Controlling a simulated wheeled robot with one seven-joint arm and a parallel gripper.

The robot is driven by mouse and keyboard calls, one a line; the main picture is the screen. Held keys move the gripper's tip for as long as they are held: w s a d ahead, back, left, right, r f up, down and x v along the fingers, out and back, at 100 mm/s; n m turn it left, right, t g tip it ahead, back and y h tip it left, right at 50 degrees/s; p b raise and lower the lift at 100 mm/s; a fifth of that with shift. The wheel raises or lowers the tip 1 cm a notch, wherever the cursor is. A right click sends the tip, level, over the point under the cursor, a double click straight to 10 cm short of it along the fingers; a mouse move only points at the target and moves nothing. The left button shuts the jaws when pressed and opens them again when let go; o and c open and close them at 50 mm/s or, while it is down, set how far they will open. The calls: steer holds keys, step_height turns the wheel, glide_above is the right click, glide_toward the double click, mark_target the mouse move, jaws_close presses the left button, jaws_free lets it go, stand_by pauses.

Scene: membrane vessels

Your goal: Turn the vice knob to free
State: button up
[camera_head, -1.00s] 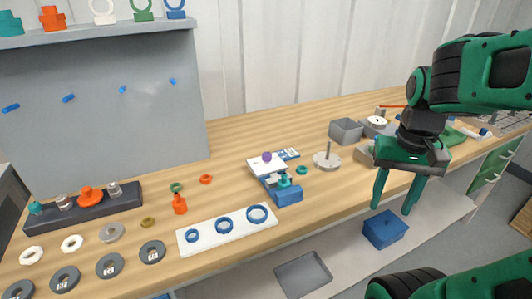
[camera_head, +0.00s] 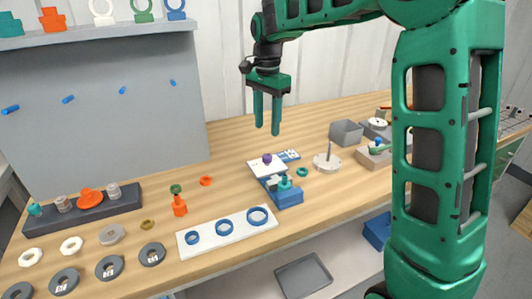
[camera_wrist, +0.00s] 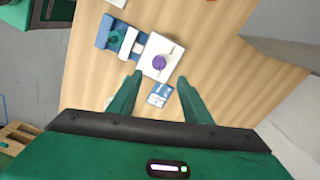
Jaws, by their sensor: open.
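A small blue vice (camera_head: 289,197) stands on the bench with a teal knob (camera_head: 285,182) on top. A white plate (camera_head: 255,167) carrying a purple knob (camera_head: 267,158) adjoins its back. In the wrist view, the purple knob (camera_wrist: 159,62) shows in the middle on the white plate (camera_wrist: 153,48), with the blue vice (camera_wrist: 103,30) and its teal knob (camera_wrist: 115,39) to the left. My gripper (camera_head: 267,128) is open and empty, pointing down, above and apart from the purple knob. In the wrist view its fingertips (camera_wrist: 159,76) frame the space just below that knob.
A blue-and-white card (camera_head: 288,155) lies beside the plate. A round base with a metal post (camera_head: 328,160) and a grey bin (camera_head: 346,132) stand to the right. A white board with blue rings (camera_head: 205,242) lies in front.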

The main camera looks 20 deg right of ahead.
mark_target(267, 156)
step_height(267, 156, down, 10)
steer(key=shift+f, duration=0.2)
stand_by(0.4)
steer(key=c, duration=1.1)
